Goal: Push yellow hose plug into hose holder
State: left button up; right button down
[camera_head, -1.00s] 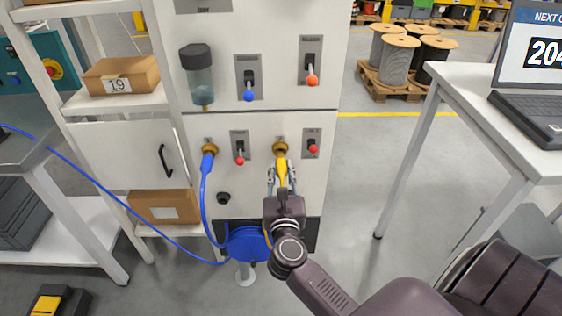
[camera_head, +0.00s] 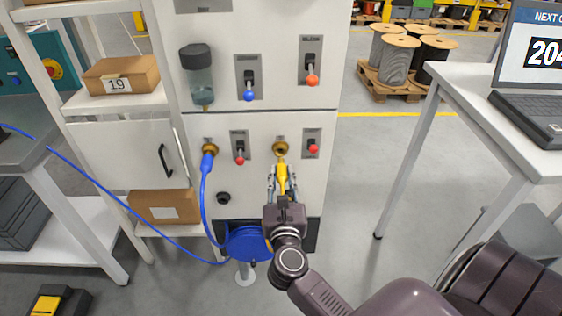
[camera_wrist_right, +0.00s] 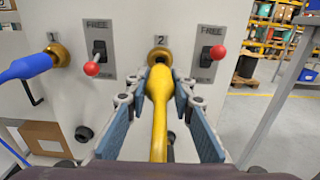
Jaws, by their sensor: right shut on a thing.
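The yellow hose plug (camera_head: 282,175) is in my right gripper (camera_head: 283,184), pointing up at the white panel. My right gripper is shut on the plug; its two padded fingers flank the yellow body (camera_wrist_right: 158,86) in the right wrist view. The brass hose holder (camera_head: 280,149) marked 2 is on the panel just above the plug's tip, and it also shows in the right wrist view (camera_wrist_right: 160,56). In the head view a small gap shows between tip and holder. My left gripper is in neither view.
A blue hose plug (camera_head: 208,162) sits in the brass holder to the left, its hose hanging toward a blue reel (camera_head: 247,243). Red-knobbed levers (camera_head: 313,148) (camera_head: 240,160) flank holder 2. A white table with a laptop (camera_head: 535,115) stands at the right.

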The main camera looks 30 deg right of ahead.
aim_at(282, 187)
jog(key=shift+b+v, duration=0.35)
jog(key=shift+v, duration=1.95)
jog(key=shift+s+a, duration=0.3)
jog(key=shift+s, duration=0.35)
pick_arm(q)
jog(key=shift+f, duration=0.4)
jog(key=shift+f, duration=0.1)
